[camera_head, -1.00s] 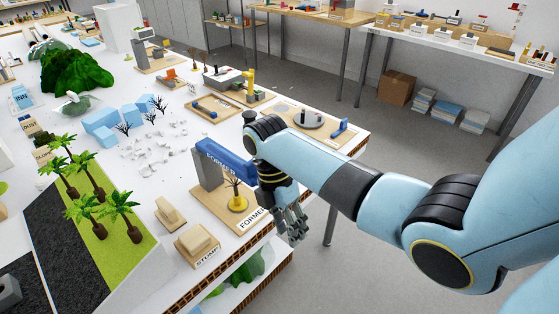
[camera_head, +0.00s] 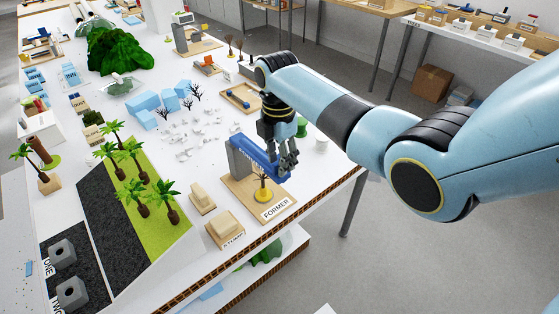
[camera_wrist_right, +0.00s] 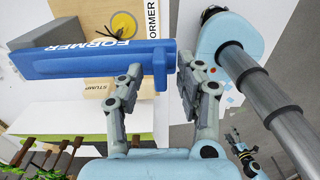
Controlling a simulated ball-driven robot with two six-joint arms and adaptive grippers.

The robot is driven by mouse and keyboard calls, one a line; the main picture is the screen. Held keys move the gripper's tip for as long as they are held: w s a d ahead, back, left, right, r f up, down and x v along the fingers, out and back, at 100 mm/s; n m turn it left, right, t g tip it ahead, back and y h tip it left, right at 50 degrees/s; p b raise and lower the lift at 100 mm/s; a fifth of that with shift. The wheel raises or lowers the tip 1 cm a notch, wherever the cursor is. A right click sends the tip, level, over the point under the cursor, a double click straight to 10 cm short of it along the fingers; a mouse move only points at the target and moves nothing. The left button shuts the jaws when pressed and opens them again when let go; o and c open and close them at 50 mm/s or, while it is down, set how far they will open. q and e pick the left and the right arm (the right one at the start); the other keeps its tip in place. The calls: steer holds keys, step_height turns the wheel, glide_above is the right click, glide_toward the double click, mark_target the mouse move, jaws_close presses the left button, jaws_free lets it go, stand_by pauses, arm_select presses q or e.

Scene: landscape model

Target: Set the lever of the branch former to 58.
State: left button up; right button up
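The branch former (camera_head: 242,185) stands near the table's front edge, with a wooden base labelled FORMER. Its blue lever (camera_head: 252,152) reaches out over a small bare branch on a yellow disc (camera_head: 263,194). In the right wrist view the lever (camera_wrist_right: 90,60) lies across the upper left and ends in a thicker blue block. My right gripper (camera_head: 288,160) is at the lever's free end. Its fingers (camera_wrist_right: 165,80) are apart, one on each side of the end block; contact is unclear. I can read no scale or number. A small dark gripper, apparently my left (camera_wrist_right: 236,140), is far off.
A wooden block labelled STUMP (camera_head: 225,229) and a smaller block (camera_head: 202,201) stand left of the former. Palm trees on a green strip (camera_head: 160,235) are farther left. A green object (camera_head: 302,127) and a white cup (camera_head: 322,143) stand behind the gripper.

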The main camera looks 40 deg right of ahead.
steer(key=shift+f, duration=0.6)
jaws_close()
